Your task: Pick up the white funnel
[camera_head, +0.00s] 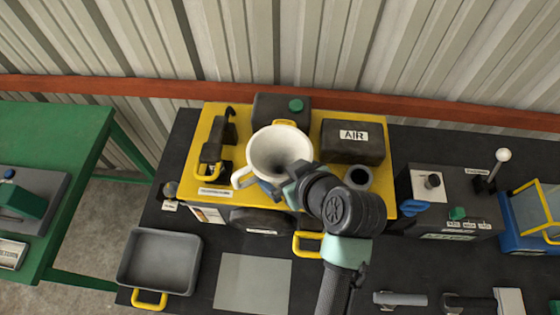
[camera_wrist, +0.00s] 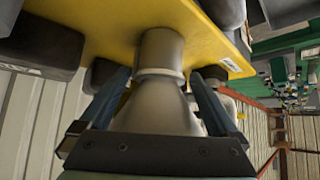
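The white funnel (camera_head: 277,151) has a wide round mouth facing up and a handle loop at its left. It is over the yellow-topped unit (camera_head: 189,196). In the wrist view the funnel (camera_wrist: 160,98) lies between my two fingers, its spout pointing at the yellow surface (camera_wrist: 110,22). My gripper (camera_head: 277,188) is at the funnel's lower right side. In the wrist view my gripper (camera_wrist: 158,80) is open, one finger on each side of the funnel, with narrow gaps near the fingertips. Whether the spout's end touches the yellow top is unclear.
A black AIR box (camera_head: 352,146), a dark cup (camera_head: 358,177), a box with a green cap (camera_head: 280,107) and a black tool (camera_head: 217,135) surround the funnel. A grey tray (camera_head: 160,262) stands at front left. A corrugated wall (camera_head: 300,45) is behind.

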